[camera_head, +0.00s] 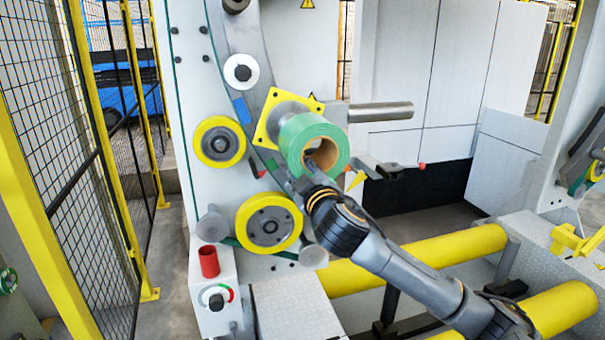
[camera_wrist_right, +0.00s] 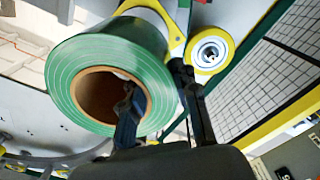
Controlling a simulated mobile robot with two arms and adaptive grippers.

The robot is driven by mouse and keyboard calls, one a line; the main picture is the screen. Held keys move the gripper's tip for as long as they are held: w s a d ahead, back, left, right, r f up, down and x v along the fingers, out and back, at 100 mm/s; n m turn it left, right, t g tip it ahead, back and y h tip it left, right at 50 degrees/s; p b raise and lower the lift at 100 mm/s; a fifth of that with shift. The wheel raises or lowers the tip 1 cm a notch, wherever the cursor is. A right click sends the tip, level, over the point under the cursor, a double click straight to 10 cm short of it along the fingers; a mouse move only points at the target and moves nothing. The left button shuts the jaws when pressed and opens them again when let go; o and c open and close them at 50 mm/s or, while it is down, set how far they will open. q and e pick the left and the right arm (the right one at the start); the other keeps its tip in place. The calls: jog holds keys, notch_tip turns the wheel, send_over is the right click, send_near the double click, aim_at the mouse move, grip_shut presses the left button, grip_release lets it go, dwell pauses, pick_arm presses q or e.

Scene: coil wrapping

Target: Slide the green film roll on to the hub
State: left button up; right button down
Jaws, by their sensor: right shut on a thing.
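The green film roll (camera_head: 305,138) has a brown cardboard core and hangs at the machine's front. My right gripper (camera_head: 304,172) is shut on the roll's wall. In the right wrist view, one finger of the gripper (camera_wrist_right: 156,85) is inside the core and the other lies outside the green roll (camera_wrist_right: 115,60). The grey hub (camera_head: 287,108) stands out from a yellow square plate (camera_head: 266,128) behind the roll. The roll covers the hub's front end, so I cannot tell whether it is around the hub or just before it. My left gripper is out of view.
A bare grey bar (camera_head: 380,112) sticks out just right of the roll. Yellow rollers (camera_head: 219,142) (camera_head: 268,225) sit left and below. A red button post (camera_head: 209,262) and thick yellow bars (camera_head: 440,250) lie lower.

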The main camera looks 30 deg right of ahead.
jog(key=shift+p+x, duration=0.55)
jog(key=shift+x, duration=3.6)
jog(key=shift+x, duration=2.6)
